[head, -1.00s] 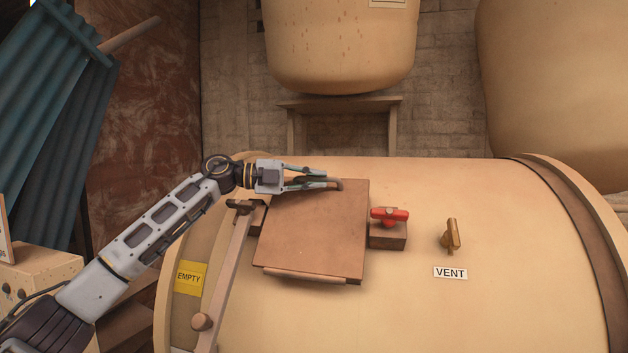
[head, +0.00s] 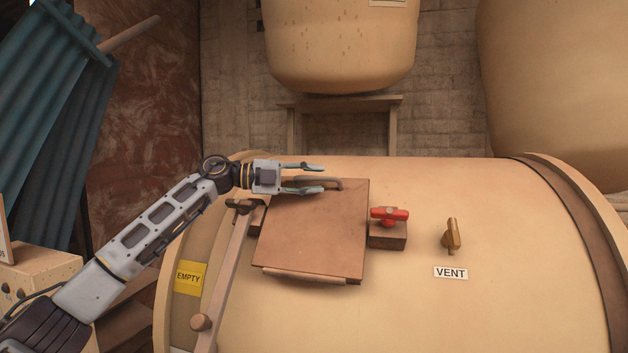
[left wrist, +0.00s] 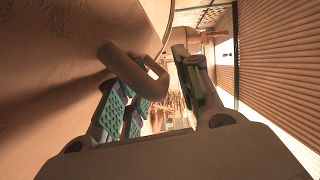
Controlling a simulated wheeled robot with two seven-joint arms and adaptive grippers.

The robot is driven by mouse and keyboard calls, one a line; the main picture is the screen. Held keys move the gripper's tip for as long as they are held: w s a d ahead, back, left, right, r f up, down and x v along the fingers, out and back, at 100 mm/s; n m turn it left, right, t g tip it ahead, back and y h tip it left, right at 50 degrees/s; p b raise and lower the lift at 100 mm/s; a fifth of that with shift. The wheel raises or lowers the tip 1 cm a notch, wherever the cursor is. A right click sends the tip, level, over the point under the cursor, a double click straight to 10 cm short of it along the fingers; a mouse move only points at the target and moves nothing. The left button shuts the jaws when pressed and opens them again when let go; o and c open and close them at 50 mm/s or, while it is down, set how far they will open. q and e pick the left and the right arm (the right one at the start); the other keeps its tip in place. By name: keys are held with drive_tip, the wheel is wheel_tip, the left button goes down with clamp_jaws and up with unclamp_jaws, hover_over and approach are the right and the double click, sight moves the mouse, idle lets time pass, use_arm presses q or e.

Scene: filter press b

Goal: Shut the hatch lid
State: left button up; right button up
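The hatch lid (head: 312,232) is a flat brown square plate lying over the top of the large tan drum (head: 480,310). It looks closed down, but I cannot tell whether it sits fully flush. Its curved handle (head: 334,184) is at the far edge; the handle also shows in the left wrist view (left wrist: 135,72). In the left wrist view the handle lies close to the left finger, and nothing is gripped. My right gripper is not in view.
A red-handled latch (head: 389,216) sits on a block right of the lid. A brass vent valve (head: 452,235) stands farther right above a VENT label (head: 450,272). A long bar (head: 226,275) runs along the lid's left side, near a yellow EMPTY tag (head: 190,278).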

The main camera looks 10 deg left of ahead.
use_arm(q)
drive_tip(key=v, duration=1.1)
drive_tip(key=shift+a, duration=0.25)
drive_tip(key=shift+s+r, duration=0.1)
